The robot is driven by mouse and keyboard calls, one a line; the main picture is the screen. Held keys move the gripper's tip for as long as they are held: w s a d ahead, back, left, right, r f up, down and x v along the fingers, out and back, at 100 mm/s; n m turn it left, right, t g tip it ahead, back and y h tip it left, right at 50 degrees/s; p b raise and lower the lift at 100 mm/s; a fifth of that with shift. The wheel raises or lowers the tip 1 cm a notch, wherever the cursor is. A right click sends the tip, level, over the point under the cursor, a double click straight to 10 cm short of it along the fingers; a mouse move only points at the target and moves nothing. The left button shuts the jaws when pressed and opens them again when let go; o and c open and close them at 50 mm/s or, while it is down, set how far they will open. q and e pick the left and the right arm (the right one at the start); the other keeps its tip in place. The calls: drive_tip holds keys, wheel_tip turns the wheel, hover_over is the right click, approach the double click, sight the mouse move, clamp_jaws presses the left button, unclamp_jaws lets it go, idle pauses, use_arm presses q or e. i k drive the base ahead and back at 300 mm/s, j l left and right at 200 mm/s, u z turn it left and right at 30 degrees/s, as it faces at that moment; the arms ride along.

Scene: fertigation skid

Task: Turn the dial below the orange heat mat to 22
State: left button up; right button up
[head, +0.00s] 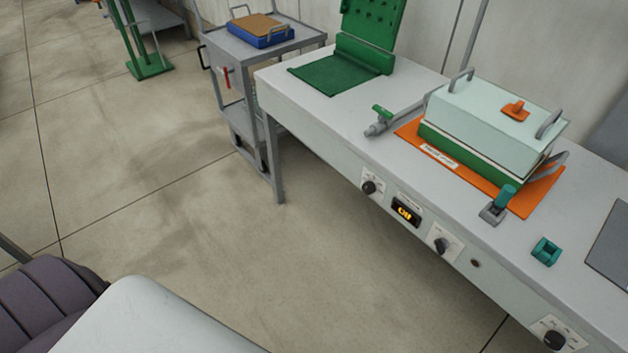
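An orange heat mat (407,133) lies on the white bench top under a green tray (455,150) with a pale lidded cover (490,110). On the bench's front panel below the mat are a black dial (369,187) to the left of a small lit orange display (406,212) and another black dial (441,245) to its right. The dial markings and the display text are too small to read surely. A third black dial (555,340) sits farther right on the panel. Neither of my grippers is in view.
A green mat and pegboard (372,52) stand at the bench's left end. A teal clamp (505,196) and a teal block (546,250) sit near the front edge. A grey cart (222,45) stands left of the bench. The floor (290,260) before the panel is clear.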

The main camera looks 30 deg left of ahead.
sight(368, 187)
drive_tip(key=u, duration=0.45)
drive_tip(key=z, duration=0.35)
drive_tip(key=i+j+z, duration=0.15)
drive_tip(key=j+z, duration=0.25)
drive_tip(key=j, duration=0.25)
drive_tip(key=j+z, duration=0.45)
drive_tip(key=j, duration=0.2)
